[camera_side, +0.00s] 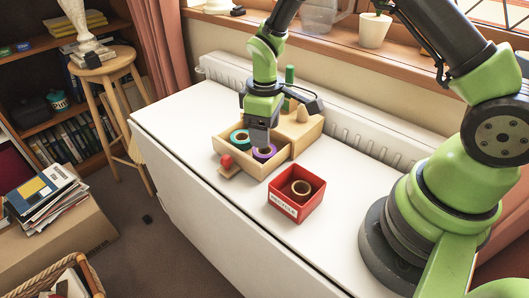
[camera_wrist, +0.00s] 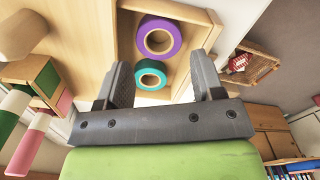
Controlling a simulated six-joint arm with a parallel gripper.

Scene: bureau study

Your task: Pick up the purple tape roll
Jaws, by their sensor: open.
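The purple tape roll (camera_side: 271,152) lies in an open light-wood tray (camera_side: 277,166), beside a teal tape roll (camera_side: 236,134). In the wrist view the purple roll (camera_wrist: 158,21) is at top middle, with the teal roll (camera_wrist: 150,65) below it. My gripper (camera_side: 261,142) points down above the tray, close to the purple roll and partly covering it in the side view. In the wrist view my gripper (camera_wrist: 160,62) has its two fingers spread wide with nothing held between them. Whether a fingertip touches anything is unclear.
A red bin (camera_side: 287,206) holding a brown tape roll (camera_side: 308,187) stands right of the tray. A wooden box with pegs (camera_side: 308,136) adjoins behind. The white tabletop (camera_side: 180,118) is clear at left.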

